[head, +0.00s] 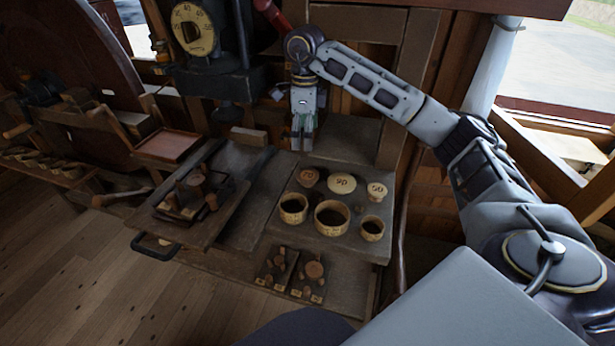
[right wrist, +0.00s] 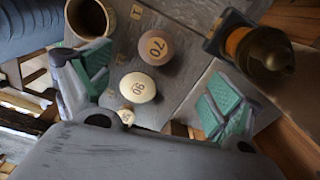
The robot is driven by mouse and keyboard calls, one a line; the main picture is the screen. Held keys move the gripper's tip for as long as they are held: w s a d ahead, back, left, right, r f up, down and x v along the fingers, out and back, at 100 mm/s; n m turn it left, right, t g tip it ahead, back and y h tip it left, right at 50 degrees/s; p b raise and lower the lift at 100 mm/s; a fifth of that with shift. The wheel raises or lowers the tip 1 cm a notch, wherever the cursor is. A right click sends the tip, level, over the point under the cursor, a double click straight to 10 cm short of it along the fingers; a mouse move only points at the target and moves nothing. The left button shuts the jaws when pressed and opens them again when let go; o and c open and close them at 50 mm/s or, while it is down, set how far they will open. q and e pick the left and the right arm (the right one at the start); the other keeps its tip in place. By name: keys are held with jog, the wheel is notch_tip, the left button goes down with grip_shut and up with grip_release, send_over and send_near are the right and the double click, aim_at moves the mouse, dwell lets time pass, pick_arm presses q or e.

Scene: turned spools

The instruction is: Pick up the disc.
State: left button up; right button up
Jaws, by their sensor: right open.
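Three discs lie in a row on a grey board. One is brown with a 70 (right wrist: 157,47); this brown disc shows in the head view (head: 309,178). A larger pale disc reads 90 (head: 342,185) and shows in the right wrist view (right wrist: 137,88). A smaller pale disc (head: 376,191) sits at the right end and is partly cut off in the right wrist view (right wrist: 126,117). My right gripper (head: 303,148) is open and empty above and behind the row; its green pads are spread in the right wrist view (right wrist: 155,88). My left gripper is not in view.
Three round cups (head: 332,218) stand in front of the discs; one cup (right wrist: 92,18) shows in the right wrist view. A dark tray (head: 232,205) with turned pieces is to the left. Small boards (head: 276,268) with pegs lie at the front. A dial machine (head: 190,28) stands behind.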

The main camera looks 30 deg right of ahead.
send_over(306, 175)
jog(key=f, duration=0.7)
jog(key=shift+w+d, duration=0.15)
jog(key=shift+w, duration=0.05)
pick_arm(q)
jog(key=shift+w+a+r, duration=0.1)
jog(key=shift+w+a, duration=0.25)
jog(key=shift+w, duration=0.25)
pick_arm(e)
jog(key=shift+f, duration=0.1)
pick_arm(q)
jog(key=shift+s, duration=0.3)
pick_arm(e)
jog(key=shift+f, duration=0.15)
jog(key=shift+s+f, duration=0.15)
jog(key=shift+f, duration=2.3)
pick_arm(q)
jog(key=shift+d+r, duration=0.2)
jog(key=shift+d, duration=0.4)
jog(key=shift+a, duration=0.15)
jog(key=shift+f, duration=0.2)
pick_arm(e)
jog(key=shift+f, duration=0.25)
